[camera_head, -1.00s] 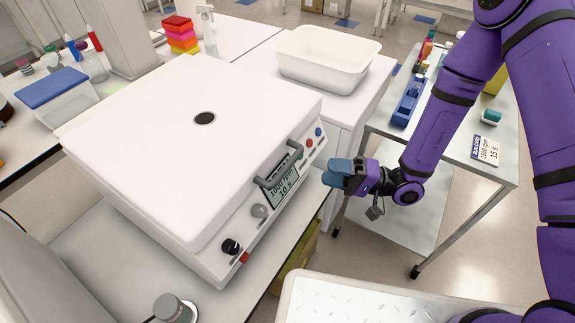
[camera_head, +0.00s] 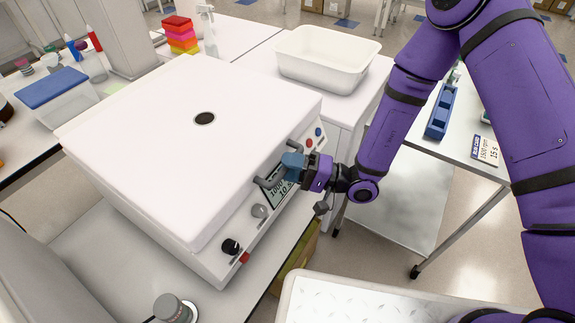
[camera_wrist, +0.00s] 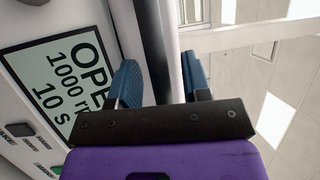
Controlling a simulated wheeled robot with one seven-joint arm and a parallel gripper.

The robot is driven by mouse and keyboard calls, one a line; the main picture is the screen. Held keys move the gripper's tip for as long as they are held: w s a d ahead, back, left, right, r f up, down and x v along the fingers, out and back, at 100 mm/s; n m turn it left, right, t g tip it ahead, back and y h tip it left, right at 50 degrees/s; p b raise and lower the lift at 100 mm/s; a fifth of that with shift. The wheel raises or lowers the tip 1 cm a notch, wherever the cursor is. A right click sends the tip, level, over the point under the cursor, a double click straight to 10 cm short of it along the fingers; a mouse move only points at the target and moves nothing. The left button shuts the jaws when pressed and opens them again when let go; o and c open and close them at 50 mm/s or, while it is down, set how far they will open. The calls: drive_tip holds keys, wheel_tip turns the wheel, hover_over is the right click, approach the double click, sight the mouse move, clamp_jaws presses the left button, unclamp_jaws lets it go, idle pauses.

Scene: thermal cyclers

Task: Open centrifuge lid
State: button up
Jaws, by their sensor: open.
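The white centrifuge (camera_head: 170,130) sits on a bench with its flat lid down; a dark round port (camera_head: 204,118) is in the lid's middle. A grey bar handle (camera_head: 262,182) stands out at the lid's front edge, over the display (camera_head: 279,197). My gripper (camera_head: 290,166) is at the handle, its blue fingers hiding part of it. In the wrist view, my gripper (camera_wrist: 160,85) is open, with the grey handle bar (camera_wrist: 158,40) running between its two blue fingers. The display (camera_wrist: 58,80) reads "OPE…", 1000 rpm and 10 s there. I cannot tell if the fingers touch the bar.
The front panel has a black knob (camera_head: 231,246), a red switch (camera_head: 244,258) and coloured buttons (camera_head: 318,132). A white tub (camera_head: 325,60) stands behind. A cart (camera_head: 470,140) with a blue rack (camera_head: 441,110) is at the right, behind my arm.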

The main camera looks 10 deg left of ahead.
drive_tip(key=shift+a, duration=0.25)
clamp_jaws()
drive_tip(key=shift+r, duration=0.15)
